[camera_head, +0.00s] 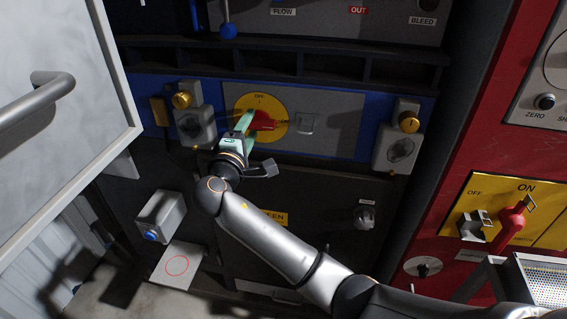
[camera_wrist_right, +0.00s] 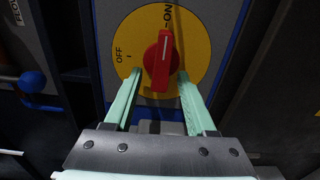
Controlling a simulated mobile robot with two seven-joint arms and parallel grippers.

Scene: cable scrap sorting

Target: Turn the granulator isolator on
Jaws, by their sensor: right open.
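The rotary isolator has a yellow dial (camera_head: 281,108) with a red handle (camera_head: 263,121) on a grey panel. In the right wrist view, its yellow dial (camera_wrist_right: 203,44) reads OFF at left and ON at top. The red handle (camera_wrist_right: 158,62) has its white line pointing at ON. My right gripper (camera_head: 248,122) is at the dial. In the wrist view, my right gripper (camera_wrist_right: 158,79) is open, one teal finger on each side of the handle. The left finger is apart from it; the right one is close, contact unclear. My left gripper is not in view.
A red cabinet at right carries another yellow plate with a red lever (camera_head: 511,221). A white door (camera_head: 65,45) with a bar handle stands at left.

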